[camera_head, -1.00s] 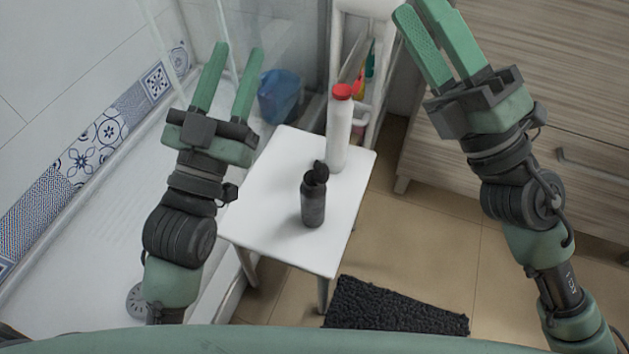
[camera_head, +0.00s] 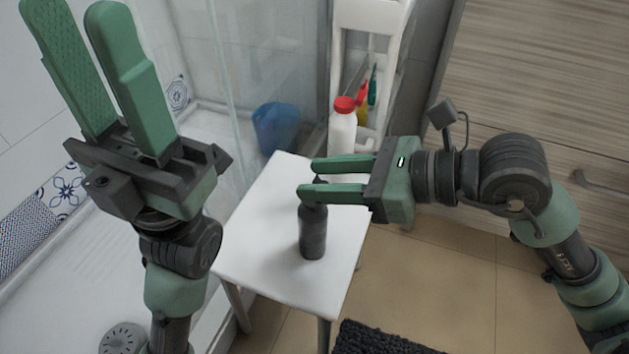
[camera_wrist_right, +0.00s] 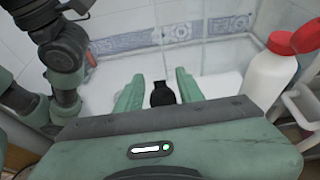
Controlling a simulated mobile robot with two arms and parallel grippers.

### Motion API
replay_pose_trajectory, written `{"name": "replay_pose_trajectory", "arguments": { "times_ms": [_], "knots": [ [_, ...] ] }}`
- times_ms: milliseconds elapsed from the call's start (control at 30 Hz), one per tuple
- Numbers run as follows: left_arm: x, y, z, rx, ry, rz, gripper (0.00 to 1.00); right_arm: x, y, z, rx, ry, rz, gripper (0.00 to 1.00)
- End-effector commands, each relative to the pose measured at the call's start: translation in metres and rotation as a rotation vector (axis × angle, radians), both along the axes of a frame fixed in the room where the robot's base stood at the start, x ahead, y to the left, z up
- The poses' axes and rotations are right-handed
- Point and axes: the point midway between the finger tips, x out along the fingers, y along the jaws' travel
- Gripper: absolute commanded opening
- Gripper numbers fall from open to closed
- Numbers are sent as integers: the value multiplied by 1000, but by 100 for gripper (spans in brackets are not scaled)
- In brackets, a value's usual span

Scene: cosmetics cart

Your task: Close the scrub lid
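The scrub bottle (camera_head: 312,234) is dark and stands upright on the small white table (camera_head: 262,262). My right gripper (camera_head: 312,178) comes in from the right at the height of the bottle's top, its fingers spread. In the head view the fingers mostly hide the lid. In the right wrist view the round black lid (camera_wrist_right: 162,95) stands up between the spread fingers of the right gripper (camera_wrist_right: 159,75), with gaps showing on both sides. My left gripper (camera_head: 75,12) is open and empty, raised at the upper left.
A blue bucket (camera_head: 276,128) sits beyond the table's left. The table's front left is clear.

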Motion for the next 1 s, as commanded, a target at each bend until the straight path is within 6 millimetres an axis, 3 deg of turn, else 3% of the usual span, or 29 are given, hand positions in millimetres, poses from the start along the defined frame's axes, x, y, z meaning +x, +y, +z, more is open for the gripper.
{"name": "replay_pose_trajectory", "arguments": {
  "times_ms": [133,400,533,567,933,1000],
  "knots": [
    [-2,0,2,0,-13,0,36,3,10,-4,1,0,1,38],
    [-1,-1,2,1,-9,1,36,3,12,-5,1,0,1,38],
    [-1,-1,2,1,-9,1,36,3,11,-5,1,1,1,4],
    [-1,-1,2,1,-9,1,36,3,11,-5,1,1,1,0],
    [-3,0,10,-3,-20,-1,36,3,12,-3,-24,11,1,0],
    [4,0,0,0,29,1,36,4,13,-2,-48,18,1,0]
  ]
}}
